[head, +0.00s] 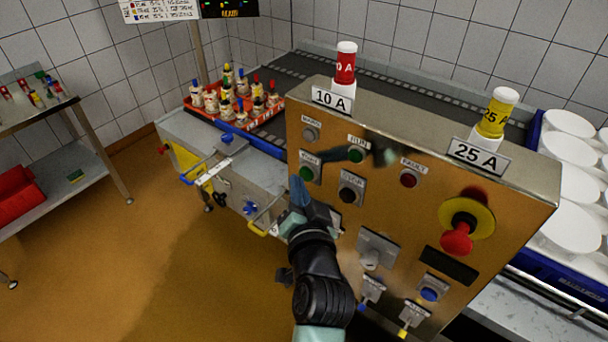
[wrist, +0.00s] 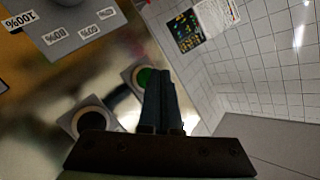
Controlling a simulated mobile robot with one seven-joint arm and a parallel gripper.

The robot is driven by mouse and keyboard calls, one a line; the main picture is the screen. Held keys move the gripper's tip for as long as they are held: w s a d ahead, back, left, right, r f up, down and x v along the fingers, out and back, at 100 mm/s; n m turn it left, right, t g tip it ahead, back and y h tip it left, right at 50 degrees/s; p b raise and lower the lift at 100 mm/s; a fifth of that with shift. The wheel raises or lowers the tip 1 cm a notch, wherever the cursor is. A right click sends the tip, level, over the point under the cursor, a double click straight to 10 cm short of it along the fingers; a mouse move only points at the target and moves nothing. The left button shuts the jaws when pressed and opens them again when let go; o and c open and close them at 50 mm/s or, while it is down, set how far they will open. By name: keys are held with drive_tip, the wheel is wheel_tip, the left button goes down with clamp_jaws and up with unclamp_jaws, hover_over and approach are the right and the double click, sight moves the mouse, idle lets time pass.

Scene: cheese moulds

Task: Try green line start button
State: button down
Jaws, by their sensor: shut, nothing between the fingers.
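The green start button (head: 306,173) is on a square grey plate at the left side of the metal control panel (head: 400,130). It also shows in the wrist view (wrist: 145,76), partly hidden behind my fingers. My gripper (head: 297,188) is shut and empty, its tips just below and left of the button in the head view. In the wrist view my fingertips (wrist: 163,76) overlap the button's right edge. I cannot tell whether they touch it. A black button (head: 348,193) sits to the right of the green one and also shows in the wrist view (wrist: 90,121).
A green lamp (head: 356,154) and a red lamp (head: 409,179) are above. A red emergency knob (head: 457,238) sticks out at right. A selector switch (head: 371,258) and a blue button (head: 429,294) are lower. A yellow-ended handle (head: 262,222) is left of my wrist.

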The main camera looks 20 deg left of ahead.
drive_tip(key=shift+w+d, duration=0.2)
drive_tip(key=shift+w, duration=0.2)
idle(0.3)
drive_tip(key=shift+s, duration=0.15)
drive_tip(key=shift+s+a, duration=0.35)
drive_tip(key=shift+s, duration=0.35)
drive_tip(key=shift+s+a+p, duration=0.3)
drive_tip(key=shift+s+p, duration=0.15)
drive_tip(key=shift+s, duration=0.35)
drive_tip(key=shift+s+a+p, duration=0.25)
drive_tip(key=shift+s+p, duration=0.15)
drive_tip(key=shift+s, duration=0.35)
drive_tip(key=shift+s+a+p, duration=0.3)
drive_tip(key=shift+s+p, duration=0.15)
drive_tip(key=shift+s, duration=0.35)
